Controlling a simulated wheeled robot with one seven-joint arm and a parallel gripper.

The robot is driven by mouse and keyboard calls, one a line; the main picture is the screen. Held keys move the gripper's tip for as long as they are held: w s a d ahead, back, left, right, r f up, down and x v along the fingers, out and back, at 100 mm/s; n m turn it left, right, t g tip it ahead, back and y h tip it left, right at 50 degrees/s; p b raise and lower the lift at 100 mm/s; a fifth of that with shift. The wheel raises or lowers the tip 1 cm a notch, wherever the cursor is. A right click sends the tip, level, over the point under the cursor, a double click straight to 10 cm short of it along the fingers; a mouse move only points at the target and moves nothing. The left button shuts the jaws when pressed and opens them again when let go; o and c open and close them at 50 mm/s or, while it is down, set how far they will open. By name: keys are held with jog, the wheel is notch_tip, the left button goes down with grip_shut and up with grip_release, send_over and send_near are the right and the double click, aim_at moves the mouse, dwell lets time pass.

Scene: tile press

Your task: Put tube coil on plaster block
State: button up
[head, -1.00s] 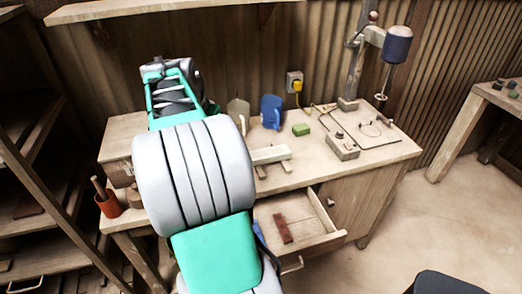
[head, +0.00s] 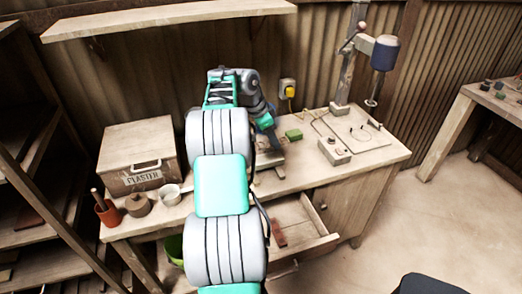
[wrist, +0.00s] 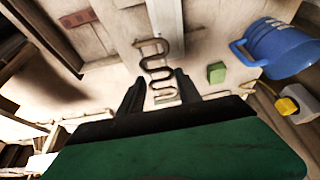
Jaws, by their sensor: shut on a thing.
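My gripper (wrist: 160,92) is over the workbench, its two dark fingers on either side of the tube coil (wrist: 158,68). The coil is a thin, winding brownish tube that shows between and beyond the fingertips in the wrist view. My gripper is shut on it. A long pale bar (wrist: 166,22), which may be the plaster block, lies just beyond the coil in the wrist view. I cannot tell whether the coil touches it. In the head view my arm hides the coil and most of the bar.
A lettered wooden box (head: 138,158), a small white cup (head: 170,194) and an orange pot (head: 108,212) stand at the bench's left. A green block (head: 294,134) and a blue mug (wrist: 275,48) are nearby. An open drawer (head: 300,225) juts out in front. A press (head: 350,80) stands at right.

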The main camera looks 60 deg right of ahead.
jog(key=p, duration=0.1)
send_over(265, 158)
jog(key=w+a, duration=0.1)
notch_tip(265, 158, down, 6)
jog(key=shift+r, duration=0.25)
notch_tip(265, 158, down, 3)
jog(key=shift+r+p, duration=0.2)
jog(key=shift+p, duration=0.35)
jog(key=shift+f+b, duration=0.3)
jog(key=shift+f, duration=0.1)
jog(key=o, duration=1.3)
jog(key=shift+r, duration=0.2)
